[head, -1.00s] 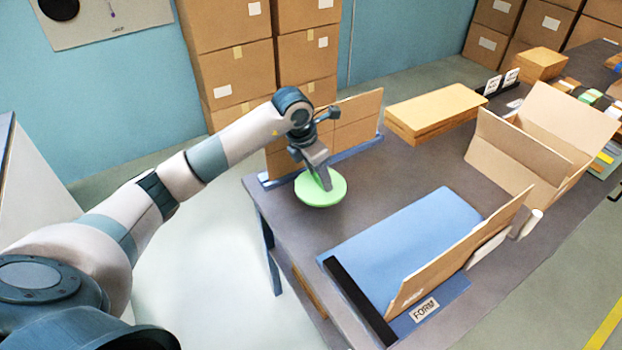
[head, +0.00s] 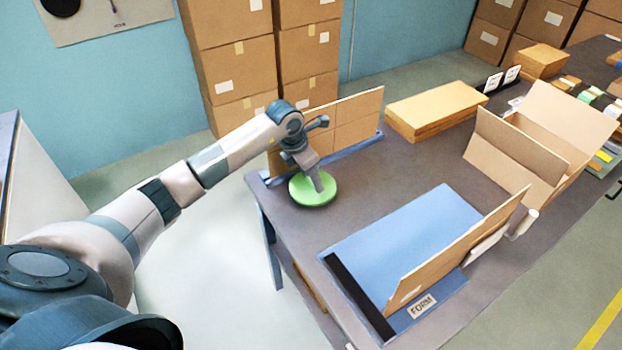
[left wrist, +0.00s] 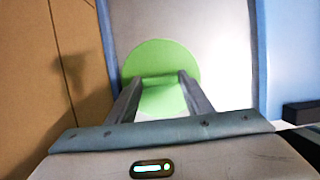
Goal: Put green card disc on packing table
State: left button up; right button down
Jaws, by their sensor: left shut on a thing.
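The green card disc (head: 308,194) is low over the left end of the grey packing table (head: 400,173). I cannot tell whether it touches the tabletop. My left gripper (head: 319,184) comes down onto the disc from above and is shut on it. In the left wrist view the disc (left wrist: 160,62) shows between and beyond the two fingers (left wrist: 162,88), with a raised green part in the grip. My right gripper is in neither view.
A blue mat (head: 400,235) with a leaning cardboard sheet (head: 455,250) lies to the right. An upright cardboard panel (head: 345,122) stands behind the disc. Flat cardboard (head: 436,108) and an open box (head: 540,140) sit further back. Bare tabletop lies between disc and flat cardboard.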

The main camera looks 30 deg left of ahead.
pick_arm(q)
jog(key=shift+f, duration=0.9)
jog(key=o, duration=1.1)
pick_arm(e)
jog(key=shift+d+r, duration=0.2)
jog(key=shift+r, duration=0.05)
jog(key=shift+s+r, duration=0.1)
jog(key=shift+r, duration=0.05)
